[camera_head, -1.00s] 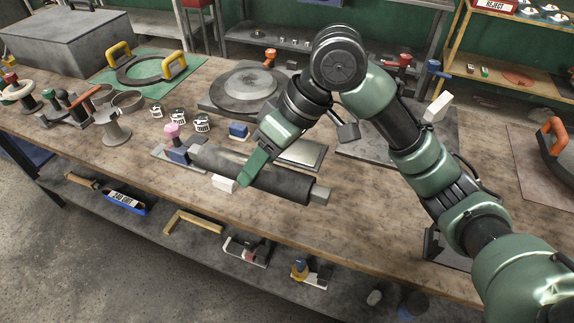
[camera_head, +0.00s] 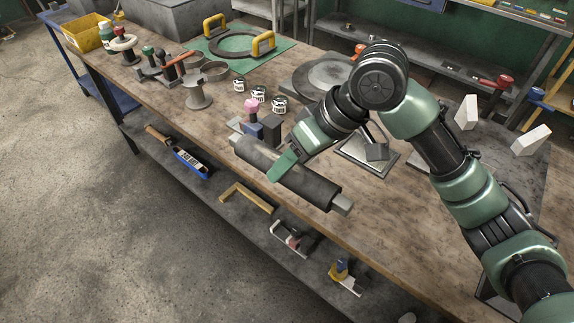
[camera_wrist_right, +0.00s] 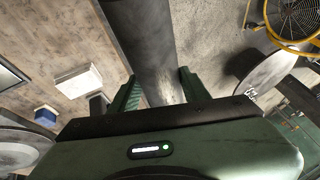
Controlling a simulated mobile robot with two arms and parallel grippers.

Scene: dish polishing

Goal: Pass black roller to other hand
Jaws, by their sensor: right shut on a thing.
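The black roller (camera_head: 316,188) is a dark grey cylinder with lighter metal ends, held at a slant near the table's front edge. My right gripper (camera_head: 284,166) is shut on it around its middle. In the right wrist view the roller (camera_wrist_right: 145,38) passes between the two green fingers of the right gripper (camera_wrist_right: 157,92). The roller appears to be above the table, with its lower right end near or past the front edge. My left gripper is not in view.
The wooden workbench (camera_head: 405,223) holds a pink-knobbed tool (camera_head: 251,108), several small cans (camera_head: 258,94), a metal spool (camera_head: 197,92) and a round plate (camera_head: 328,75). A lower shelf (camera_head: 215,203) carries hand tools. Open floor lies to the left.

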